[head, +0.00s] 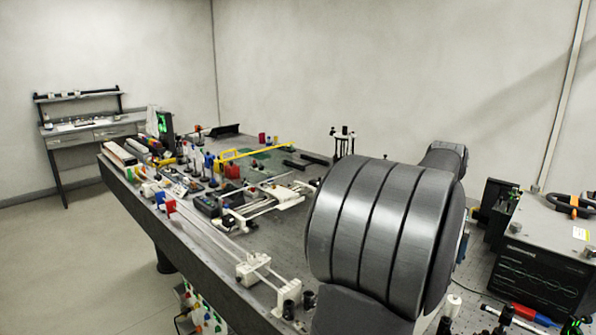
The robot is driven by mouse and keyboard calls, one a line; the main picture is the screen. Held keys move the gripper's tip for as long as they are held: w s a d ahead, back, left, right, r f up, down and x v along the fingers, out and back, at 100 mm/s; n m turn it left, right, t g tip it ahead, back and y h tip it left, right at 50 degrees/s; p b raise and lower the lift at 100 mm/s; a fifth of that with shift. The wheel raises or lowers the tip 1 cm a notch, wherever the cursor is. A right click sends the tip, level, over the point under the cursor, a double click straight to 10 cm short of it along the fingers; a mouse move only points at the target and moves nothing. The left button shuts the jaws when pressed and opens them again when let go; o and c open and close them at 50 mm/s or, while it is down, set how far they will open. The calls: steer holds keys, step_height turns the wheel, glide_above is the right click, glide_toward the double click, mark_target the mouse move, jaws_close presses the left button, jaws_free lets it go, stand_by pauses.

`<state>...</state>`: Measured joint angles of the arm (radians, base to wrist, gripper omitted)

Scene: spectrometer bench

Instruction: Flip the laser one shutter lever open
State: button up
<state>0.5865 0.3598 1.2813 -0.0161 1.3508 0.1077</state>
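The optical bench (222,287) runs from the left back toward the front right and carries many small optical parts. I cannot pick out the laser one shutter lever among them; it is too small to tell or hidden. Two long housings (120,153) lie at the bench's far left end; I cannot tell whether either is laser one. My own large grey arm links fill the middle right and hide part of the bench. My gripper does not show in this view.
Long rails (215,240) run along the near edge to a white mount (254,268). A black instrument box (540,262) stands at the right.

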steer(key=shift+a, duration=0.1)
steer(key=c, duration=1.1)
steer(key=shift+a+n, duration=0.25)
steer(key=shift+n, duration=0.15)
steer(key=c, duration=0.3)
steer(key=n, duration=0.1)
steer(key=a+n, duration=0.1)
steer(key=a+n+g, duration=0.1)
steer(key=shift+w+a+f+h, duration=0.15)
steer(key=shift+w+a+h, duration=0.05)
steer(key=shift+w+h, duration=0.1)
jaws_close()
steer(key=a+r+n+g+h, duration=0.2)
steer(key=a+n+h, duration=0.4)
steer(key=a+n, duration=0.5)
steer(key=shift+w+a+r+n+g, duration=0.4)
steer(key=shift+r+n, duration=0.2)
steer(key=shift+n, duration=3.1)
